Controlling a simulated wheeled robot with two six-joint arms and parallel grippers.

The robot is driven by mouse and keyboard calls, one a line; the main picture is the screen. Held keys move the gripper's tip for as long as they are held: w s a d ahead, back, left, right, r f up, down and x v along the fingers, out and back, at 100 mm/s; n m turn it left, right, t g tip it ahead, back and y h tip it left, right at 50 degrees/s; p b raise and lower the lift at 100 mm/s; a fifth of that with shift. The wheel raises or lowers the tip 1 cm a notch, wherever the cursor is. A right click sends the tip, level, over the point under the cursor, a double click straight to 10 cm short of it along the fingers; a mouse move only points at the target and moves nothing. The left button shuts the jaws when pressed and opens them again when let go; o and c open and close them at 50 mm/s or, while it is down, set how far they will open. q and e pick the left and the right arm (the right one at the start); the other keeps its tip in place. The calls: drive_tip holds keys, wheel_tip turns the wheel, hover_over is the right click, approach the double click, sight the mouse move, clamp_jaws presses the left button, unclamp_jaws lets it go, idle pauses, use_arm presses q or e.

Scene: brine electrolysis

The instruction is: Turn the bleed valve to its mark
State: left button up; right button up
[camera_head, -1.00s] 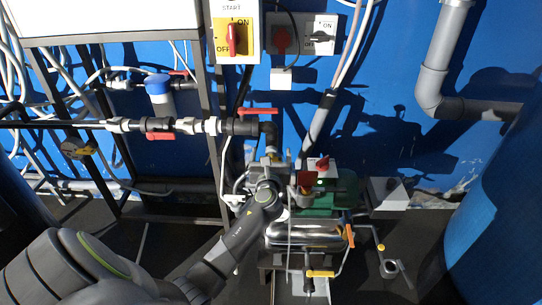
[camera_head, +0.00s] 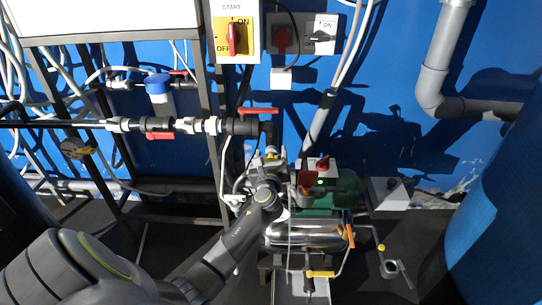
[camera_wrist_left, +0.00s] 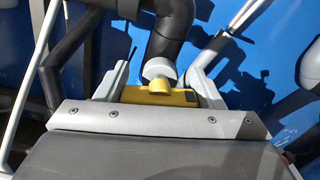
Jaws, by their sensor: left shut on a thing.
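The bleed valve appears to be the small valve with a yellow handle (camera_wrist_left: 150,97) and a pale round body (camera_wrist_left: 160,70), below a black pipe elbow in the left wrist view. My left gripper (camera_wrist_left: 160,88) has one finger on each side of the yellow handle and is shut on it. In the head view my left gripper (camera_head: 271,158) is just under the dark pipe elbow, and hides most of the valve. I cannot make out the mark. My right gripper is not in view.
A red-handled valve (camera_head: 258,111) sits on the horizontal pipe just above my left gripper. A green pump (camera_head: 322,198) with a red switch and a shiny metal cylinder (camera_head: 305,232) stand close at its right. A metal frame (camera_head: 213,110) rises at its left.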

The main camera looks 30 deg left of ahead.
use_arm(q)
drive_tip(key=shift+f+n, duration=0.15)
drive_tip(key=shift+n, duration=0.85)
drive_tip(key=n+b, duration=0.1)
drive_tip(key=n, duration=0.3)
drive_tip(key=shift+s+a+f+b, duration=0.1)
drive_tip(key=shift+b, duration=0.25)
drive_tip(key=n+b, duration=0.1)
drive_tip(key=n, duration=0.2)
drive_tip(key=n+b, duration=0.1)
drive_tip(key=n, duration=0.3)
drive_tip(key=shift+f+b, duration=0.15)
drive_tip(key=shift+b, duration=0.25)
drive_tip(key=shift+n+b, duration=0.45)
drive_tip(key=shift+n, duration=0.85)
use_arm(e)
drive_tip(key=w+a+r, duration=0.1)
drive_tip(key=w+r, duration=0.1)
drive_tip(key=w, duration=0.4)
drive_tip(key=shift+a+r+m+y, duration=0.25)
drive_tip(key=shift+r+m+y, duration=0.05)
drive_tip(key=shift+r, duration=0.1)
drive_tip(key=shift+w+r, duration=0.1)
use_arm(q)
drive_tip(key=o, duration=1)
